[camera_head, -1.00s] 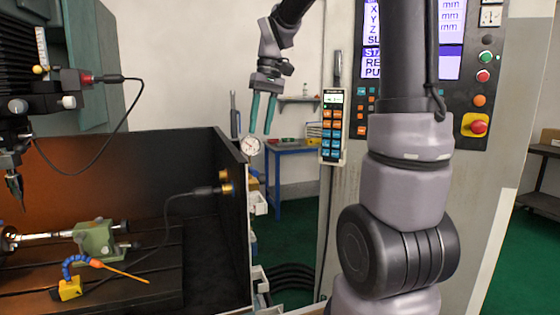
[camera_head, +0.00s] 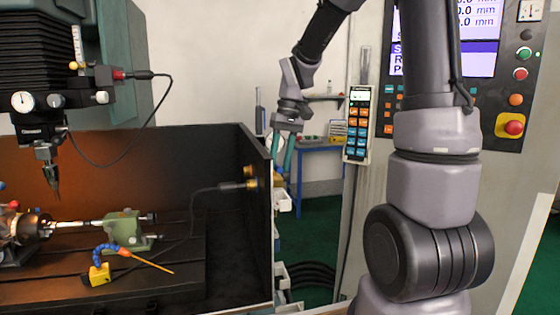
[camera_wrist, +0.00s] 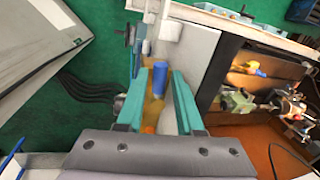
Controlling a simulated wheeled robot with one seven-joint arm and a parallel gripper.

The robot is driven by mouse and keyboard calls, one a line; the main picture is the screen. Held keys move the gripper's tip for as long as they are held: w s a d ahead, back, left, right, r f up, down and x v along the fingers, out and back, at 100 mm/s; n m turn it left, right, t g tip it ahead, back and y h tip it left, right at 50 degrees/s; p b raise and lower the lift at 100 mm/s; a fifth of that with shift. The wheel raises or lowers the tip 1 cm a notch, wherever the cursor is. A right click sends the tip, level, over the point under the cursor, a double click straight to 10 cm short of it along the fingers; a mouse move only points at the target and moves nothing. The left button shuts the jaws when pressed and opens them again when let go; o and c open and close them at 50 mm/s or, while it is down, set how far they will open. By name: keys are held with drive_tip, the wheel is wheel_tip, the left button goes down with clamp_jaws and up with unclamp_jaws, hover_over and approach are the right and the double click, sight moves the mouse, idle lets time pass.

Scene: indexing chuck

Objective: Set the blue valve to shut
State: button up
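The part I can link to a blue valve is uncertain. A blue cylinder (camera_wrist: 159,80) with yellow-orange shapes below it shows between my fingers in the wrist view, blurred; I cannot tell its depth or whether it is the valve. A blue jointed coolant hose (camera_head: 104,250) with a yellow base and orange nozzle stands on the machine bed in the head view. My gripper (camera_head: 293,180) hangs with teal fingers pointing down, just right of the enclosure's side wall. Its fingers (camera_wrist: 160,95) are apart in the wrist view, with no visible grip.
The enclosure's dark side wall (camera_head: 262,215) stands left of my gripper, with a cable plug on its inner face. A keypad pendant (camera_head: 358,122) and control panel (camera_head: 515,80) are to the right. A blue table (camera_head: 320,148) stands behind. Green floor is open beyond.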

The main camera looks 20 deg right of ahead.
clamp_jaws()
drive_tip(key=shift+a+m, duration=0.3)
drive_tip(key=shift+m, duration=0.5)
unclamp_jaws()
drive_tip(key=shift+d, duration=0.1)
